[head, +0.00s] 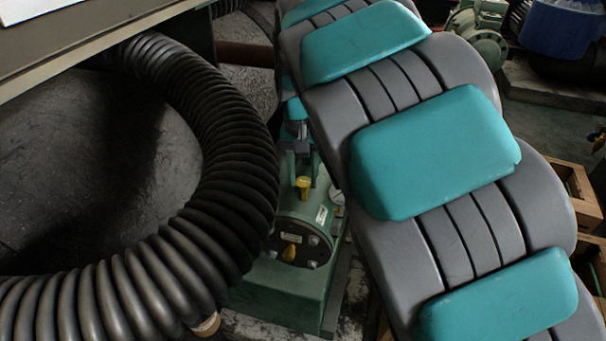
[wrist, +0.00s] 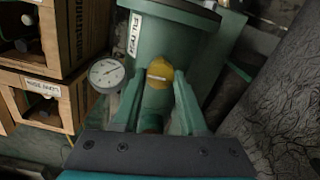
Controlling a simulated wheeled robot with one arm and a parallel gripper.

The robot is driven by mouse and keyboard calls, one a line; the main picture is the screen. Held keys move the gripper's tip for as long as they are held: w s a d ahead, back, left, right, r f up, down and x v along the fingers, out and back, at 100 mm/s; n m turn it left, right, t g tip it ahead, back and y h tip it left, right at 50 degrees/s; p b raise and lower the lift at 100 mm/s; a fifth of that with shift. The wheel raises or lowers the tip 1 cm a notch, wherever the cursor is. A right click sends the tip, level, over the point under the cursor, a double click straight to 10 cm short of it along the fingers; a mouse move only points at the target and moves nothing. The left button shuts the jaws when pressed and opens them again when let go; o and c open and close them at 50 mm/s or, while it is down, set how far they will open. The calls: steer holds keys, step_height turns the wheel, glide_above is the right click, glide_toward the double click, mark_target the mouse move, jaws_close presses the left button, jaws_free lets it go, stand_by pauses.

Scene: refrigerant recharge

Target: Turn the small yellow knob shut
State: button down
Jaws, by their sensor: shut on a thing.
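A small yellow knob (head: 303,183) stands on top of a green cylindrical machine (head: 300,216). In the wrist view the knob (wrist: 160,75) sits between my fingertips, and a pale line shows on its face. My gripper (head: 303,170) reaches down from above and is shut on this knob. In the wrist view the gripper's (wrist: 159,82) two green fingers stand on either side of it. A second yellow piece (head: 291,252) sits on the machine's dark round front plate, below the held knob.
A thick black ribbed hose (head: 235,130) curves close to the machine's left. A round white gauge (wrist: 107,73) stands left of my fingers. Wooden crates (wrist: 45,88) stand farther left in the wrist view. A grey textured surface (wrist: 285,100) lies right.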

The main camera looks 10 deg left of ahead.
mark_target(303, 180)
stand_by(0.4)
steer(key=shift+c, duration=2.2)
jaws_free()
steer(key=shift+r, duration=0.1)
step_height(303, 180, up, 7)
steer(key=shift+f, duration=0.1)
steer(key=shift+r, duration=0.4)
